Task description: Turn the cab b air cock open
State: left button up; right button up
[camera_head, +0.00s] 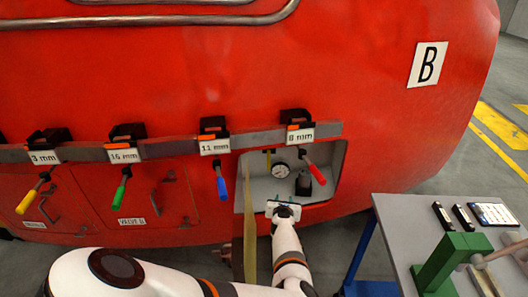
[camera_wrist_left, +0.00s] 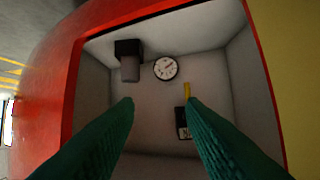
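The red cab nose with the "B" sign (camera_head: 427,64) has an open grey recess (camera_head: 325,160) in its side. A small yellow handle (camera_head: 268,158) hangs in the recess beside a round gauge (camera_head: 280,170). In the left wrist view the yellow handle (camera_wrist_left: 187,91) stands roughly upright above a dark label plate (camera_wrist_left: 183,123), right of the gauge (camera_wrist_left: 165,68). My left gripper (camera_head: 284,209) is at the recess's lower edge. Its green fingers (camera_wrist_left: 160,108) are apart with nothing between them; the right fingertip appears close to the yellow handle, contact unclear. My right gripper is out of view.
A black fitting (camera_head: 303,183) sits in the recess. Colour-handled tools hang from a rail (camera_head: 178,145); the red-handled one (camera_head: 316,173) hangs before the opening. A yellowish panel edge (camera_head: 250,225) stands at its left. A workbench (camera_head: 400,218) with a green vice (camera_head: 452,260) is right.

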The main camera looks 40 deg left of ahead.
aim_at(268, 152)
jog(key=i+j, duration=0.1)
jog(key=j, duration=0.2)
jog(key=i+j, duration=0.1)
jog(key=j, duration=0.15)
jog(key=i+j, duration=0.1)
jog(key=j, duration=0.2)
jog(key=i+j, duration=0.15)
jog(key=i, duration=0.2)
jog(key=l, duration=0.25)
